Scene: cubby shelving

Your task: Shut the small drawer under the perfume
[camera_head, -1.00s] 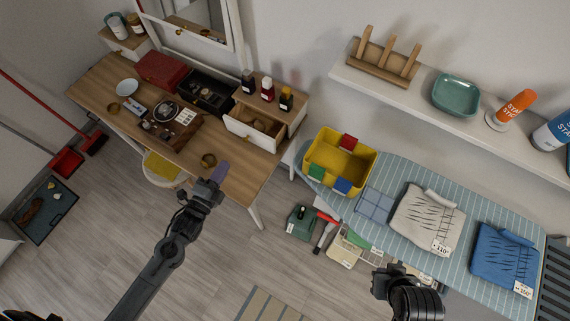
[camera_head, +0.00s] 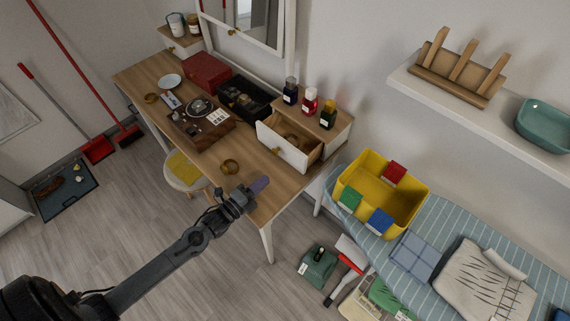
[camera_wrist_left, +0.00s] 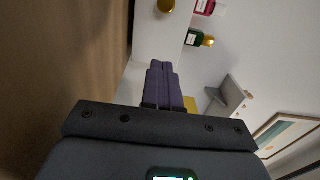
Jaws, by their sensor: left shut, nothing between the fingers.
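The small drawer (camera_head: 282,147) has a white front and stands pulled out from a small wooden-topped box at the right end of the vanity table. Several perfume bottles stand on that box, among them a red one (camera_head: 310,101) and a dark green one (camera_head: 328,115). In the left wrist view the white drawer front (camera_wrist_left: 160,40) shows ahead with a round gold knob (camera_wrist_left: 166,6). My left gripper (camera_head: 261,184) is shut and empty, in front of and below the drawer near the table's front edge; its fingers also show in the left wrist view (camera_wrist_left: 162,82). My right gripper is out of view.
A yellow bin (camera_head: 352,172) on the ironing board stands to the right. A stool (camera_head: 184,171) sits below the table.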

